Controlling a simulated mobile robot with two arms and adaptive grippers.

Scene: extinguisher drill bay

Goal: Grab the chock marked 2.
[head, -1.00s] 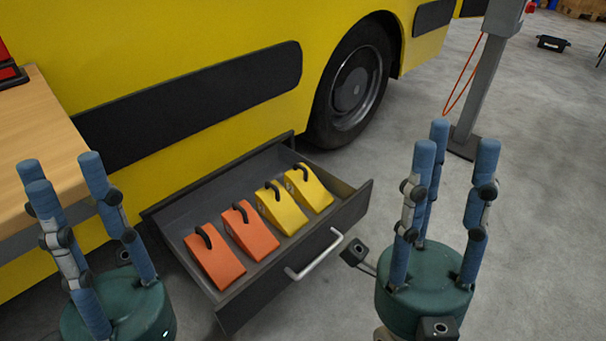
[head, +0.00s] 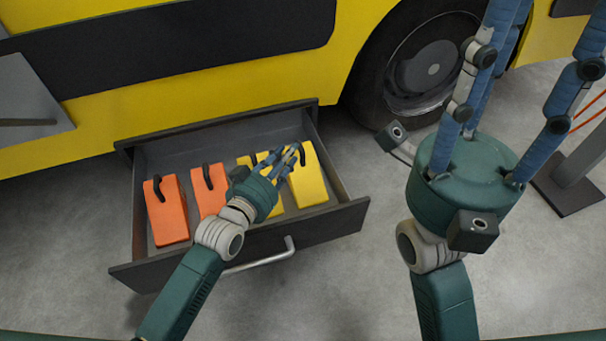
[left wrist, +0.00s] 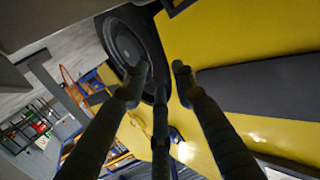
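Several chocks with black handles lie in a row in an open drawer (head: 330,222). From the left they are an orange chock (head: 168,215), a second orange chock (head: 209,196), a yellow chock (head: 246,160) and a right yellow chock (head: 310,185). I cannot read a number on any of them. My left gripper (head: 283,157) is over the two yellow chocks and hides much of the left one. The left wrist view shows its fingers (left wrist: 159,75) apart with nothing between them. My right gripper (head: 530,35) is raised, fingers spread and empty, right of the drawer.
The drawer front has a silver handle (head: 262,258). A yellow vehicle (head: 100,110) with a black wheel (head: 425,75) stands behind. A grey post base (head: 572,185) is at the right. A grey panel (head: 30,95) is at the left edge. The floor around is mostly clear.

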